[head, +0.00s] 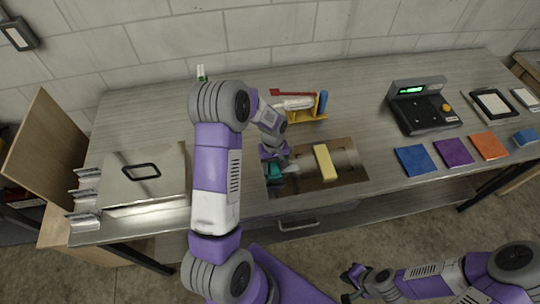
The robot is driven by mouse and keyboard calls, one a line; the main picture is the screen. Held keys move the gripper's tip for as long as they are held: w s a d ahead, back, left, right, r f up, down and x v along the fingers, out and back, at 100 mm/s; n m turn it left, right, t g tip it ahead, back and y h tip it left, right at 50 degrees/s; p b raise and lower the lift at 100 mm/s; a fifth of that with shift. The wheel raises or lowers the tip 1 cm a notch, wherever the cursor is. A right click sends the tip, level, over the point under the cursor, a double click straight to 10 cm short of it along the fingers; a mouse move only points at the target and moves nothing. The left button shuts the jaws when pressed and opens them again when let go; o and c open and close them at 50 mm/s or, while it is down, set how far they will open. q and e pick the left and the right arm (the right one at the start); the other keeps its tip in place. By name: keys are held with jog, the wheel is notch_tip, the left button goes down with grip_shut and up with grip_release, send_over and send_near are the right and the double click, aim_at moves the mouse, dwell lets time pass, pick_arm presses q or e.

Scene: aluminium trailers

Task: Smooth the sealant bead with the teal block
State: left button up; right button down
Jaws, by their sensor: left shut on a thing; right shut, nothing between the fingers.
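My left arm comes in from the left, and its gripper (279,165) is over the left part of a brown board on the bench. It is shut on the teal block (274,171), which is partly hidden by the gripper and arm. I cannot make out the sealant bead; the gripper and arm cover part of this area. I cannot tell whether the block touches the surface. My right gripper (350,284) is shut and empty, low in front of the bench.
A yellow block (325,162) stands on the board, right of my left gripper. A yellow rack (306,115) with tools is behind. A dark device (420,105) and blue (416,160), purple (454,152) and orange (488,146) pads lie right. A metal case (145,182) is left.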

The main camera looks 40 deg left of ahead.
pick_arm(q)
notch_tip(320, 180, up, 3)
jog(key=shift+s+a+f+p, duration=0.1)
jog(key=shift+s+p, duration=0.05)
jog(key=shift+p, duration=0.55)
jog(key=shift+r+p, duration=0.5)
jog(key=shift+r, duration=0.2)
jog(key=shift+r+p, duration=1.35)
jog(key=shift+r, duration=0.65)
jog(key=shift+f, duration=0.1)
